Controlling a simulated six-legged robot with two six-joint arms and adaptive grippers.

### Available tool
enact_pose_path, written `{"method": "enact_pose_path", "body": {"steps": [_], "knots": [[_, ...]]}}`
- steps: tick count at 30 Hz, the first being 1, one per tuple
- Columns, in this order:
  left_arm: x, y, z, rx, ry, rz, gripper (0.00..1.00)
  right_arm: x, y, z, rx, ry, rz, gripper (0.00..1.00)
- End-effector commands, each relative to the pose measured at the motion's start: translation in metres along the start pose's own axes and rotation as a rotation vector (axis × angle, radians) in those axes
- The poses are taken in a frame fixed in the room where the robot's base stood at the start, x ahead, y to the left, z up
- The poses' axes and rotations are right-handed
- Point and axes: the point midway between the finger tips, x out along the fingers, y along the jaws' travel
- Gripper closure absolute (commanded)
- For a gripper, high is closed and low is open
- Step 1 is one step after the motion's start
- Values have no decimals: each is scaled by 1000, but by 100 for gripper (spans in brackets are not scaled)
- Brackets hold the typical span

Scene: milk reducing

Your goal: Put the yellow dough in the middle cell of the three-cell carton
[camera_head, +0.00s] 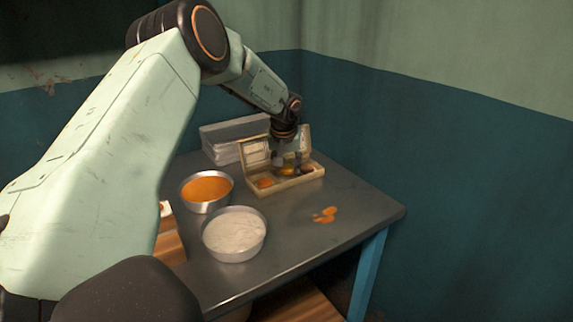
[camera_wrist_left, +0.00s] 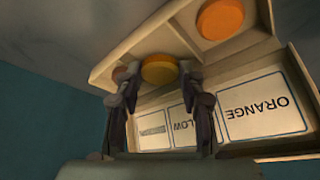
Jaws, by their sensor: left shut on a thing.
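The three-cell carton (camera_head: 284,186) stands open on the table, its lid up at the back. In the left wrist view, the lid of the carton (camera_wrist_left: 180,101) carries labels, one reading ORANGE and one ending in LOW. My left gripper (camera_head: 290,167) points down into the carton. It is shut on the yellow dough (camera_wrist_left: 160,70), which sits between its fingertips at the middle cell. The yellow dough also shows in the head view (camera_head: 288,171). Whether it touches the cell floor I cannot tell. An orange dough (camera_wrist_left: 220,18) lies in the end cell under the ORANGE label. My right gripper is out of view.
A bowl with orange contents (camera_head: 206,189) and a bowl with pale contents (camera_head: 234,233) stand left of and in front of the carton. Grey boxes (camera_head: 228,137) stand behind. The table's right side (camera_head: 365,205) is clear.

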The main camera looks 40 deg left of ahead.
Motion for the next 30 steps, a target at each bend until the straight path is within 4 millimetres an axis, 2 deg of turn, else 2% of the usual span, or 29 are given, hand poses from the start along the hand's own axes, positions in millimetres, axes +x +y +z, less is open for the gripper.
{"method": "enact_pose_path", "body": {"steps": [13, 14, 15, 23, 30], "knots": [[0, 0, 0, -1, 0, 0, 86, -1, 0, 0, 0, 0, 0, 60], [0, 0, 0, -1, 0, 0, 60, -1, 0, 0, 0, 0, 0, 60], [0, 0, 0, -1, 0, 0, 56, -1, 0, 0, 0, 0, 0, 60], [0, 0, 0, -1, 0, 0, 34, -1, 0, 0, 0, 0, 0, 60], [0, 0, 1, -1, -1, 0, 34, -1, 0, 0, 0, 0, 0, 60]]}}
